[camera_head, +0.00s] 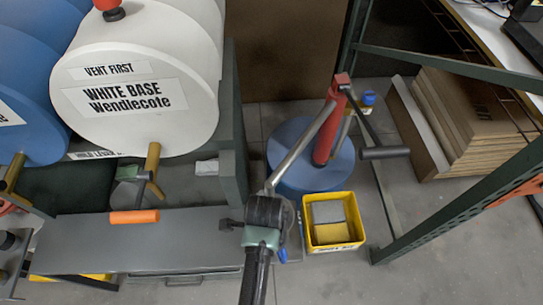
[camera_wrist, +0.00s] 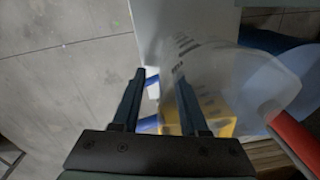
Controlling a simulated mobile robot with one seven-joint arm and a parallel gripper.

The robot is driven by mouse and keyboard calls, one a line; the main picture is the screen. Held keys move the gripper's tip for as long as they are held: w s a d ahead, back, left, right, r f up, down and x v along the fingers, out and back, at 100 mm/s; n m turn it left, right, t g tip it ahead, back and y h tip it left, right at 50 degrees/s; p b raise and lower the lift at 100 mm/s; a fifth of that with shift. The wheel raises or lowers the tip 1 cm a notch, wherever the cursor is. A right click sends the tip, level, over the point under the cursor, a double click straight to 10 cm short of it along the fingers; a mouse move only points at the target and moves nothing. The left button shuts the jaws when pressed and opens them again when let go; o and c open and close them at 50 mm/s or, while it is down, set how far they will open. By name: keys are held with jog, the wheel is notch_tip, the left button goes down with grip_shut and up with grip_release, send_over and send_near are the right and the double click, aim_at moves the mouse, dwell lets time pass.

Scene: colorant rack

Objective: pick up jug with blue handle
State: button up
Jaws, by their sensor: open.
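My gripper (camera_wrist: 161,77) is open in the wrist view, with its two dark fingers apart. A translucent jug (camera_wrist: 238,75) with faint dark markings is just beyond and to the right of the fingers. Parts of its blue handle (camera_wrist: 153,90) show in the gap between the fingers. I cannot tell whether either finger touches it. In the head view my dark wrist hides most of the fingers and the jug. A small bit of blue shows beside the wrist, probably the handle.
A blue drum (camera_head: 285,145) with a red pump (camera_head: 325,142), metal pipe and crank stands close by. A yellow bin (camera_head: 356,243) sits on the floor. A grey bench (camera_head: 85,240) and a white drum (camera_head: 135,75) are at left. A green rack post (camera_head: 425,215) stands at right.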

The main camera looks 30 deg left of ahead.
notch_tip(320, 180, down, 3)
jog(key=shift+w+r, duration=0.1)
jog(key=shift+r, duration=0.05)
grip_shut()
dwell(1.4)
